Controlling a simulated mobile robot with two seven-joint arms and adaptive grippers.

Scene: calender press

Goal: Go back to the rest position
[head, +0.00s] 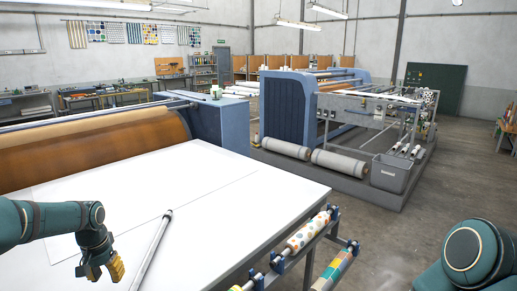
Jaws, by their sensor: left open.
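My left gripper (102,270) hangs at the lower left over the white table of the press (240,196). It is open, with nothing seen between its yellow-tipped fingers. A thin grey rod (153,246) lies on the table just right of the gripper, apart from it. My right arm shows only as a green joint at the lower right; its gripper is out of view.
Patterned fabric rolls (312,228) sit on a rack along the table's right edge. The orange press roller (80,145) lies behind the table. A blue machine (287,108), grey rolls (338,163) and a grey bin (390,173) stand beyond. Floor at right is clear.

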